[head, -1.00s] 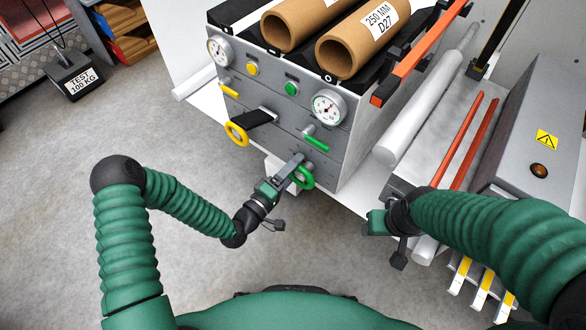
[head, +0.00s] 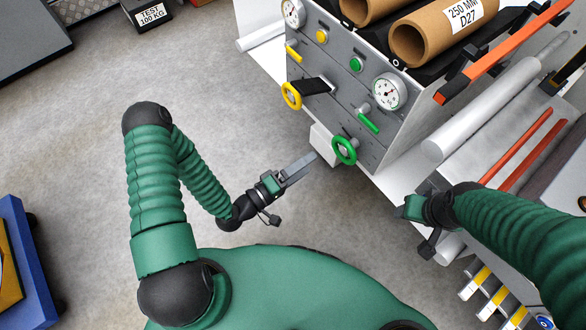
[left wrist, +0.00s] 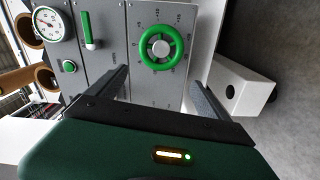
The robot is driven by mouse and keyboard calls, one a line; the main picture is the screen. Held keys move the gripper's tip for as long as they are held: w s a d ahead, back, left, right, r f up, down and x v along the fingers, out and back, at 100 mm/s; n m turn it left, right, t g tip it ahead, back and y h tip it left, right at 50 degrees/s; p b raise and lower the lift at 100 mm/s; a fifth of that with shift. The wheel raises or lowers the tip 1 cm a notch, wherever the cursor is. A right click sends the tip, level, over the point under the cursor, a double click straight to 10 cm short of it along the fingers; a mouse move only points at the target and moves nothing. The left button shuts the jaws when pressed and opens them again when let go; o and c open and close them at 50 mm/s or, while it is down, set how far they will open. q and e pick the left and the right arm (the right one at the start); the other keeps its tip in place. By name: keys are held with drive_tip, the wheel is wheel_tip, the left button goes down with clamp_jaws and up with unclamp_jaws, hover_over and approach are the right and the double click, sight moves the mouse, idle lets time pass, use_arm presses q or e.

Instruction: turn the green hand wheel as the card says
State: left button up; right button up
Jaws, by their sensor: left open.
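The green hand wheel (head: 344,150) sits low on the grey panel (head: 330,92) of the machine. In the left wrist view the wheel (left wrist: 161,47) shows face-on, with a ring of scale marks around it. My left gripper (head: 311,159) is open and empty, a short way to the left of the wheel and apart from it. In the left wrist view its two fingers (left wrist: 158,82) stand spread, with the wheel beyond and between them. My right gripper (head: 412,207) is at the right, near the machine's lower edge; its fingers cannot be made out. I see no card.
A yellow wheel (head: 291,95), a green lever (head: 369,121) and a gauge (head: 388,91) share the panel. A white block (left wrist: 232,84) stands beside the green wheel. Cardboard rolls (head: 420,42) lie above.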

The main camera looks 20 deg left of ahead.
use_arm(q)
drive_tip(key=v, duration=0.4)
drive_tip(key=shift+s+a, duration=0.1)
drive_tip(key=shift+s, duration=0.1)
drive_tip(key=shift+w+f, duration=0.1)
drive_tip(key=shift+f, duration=0.05)
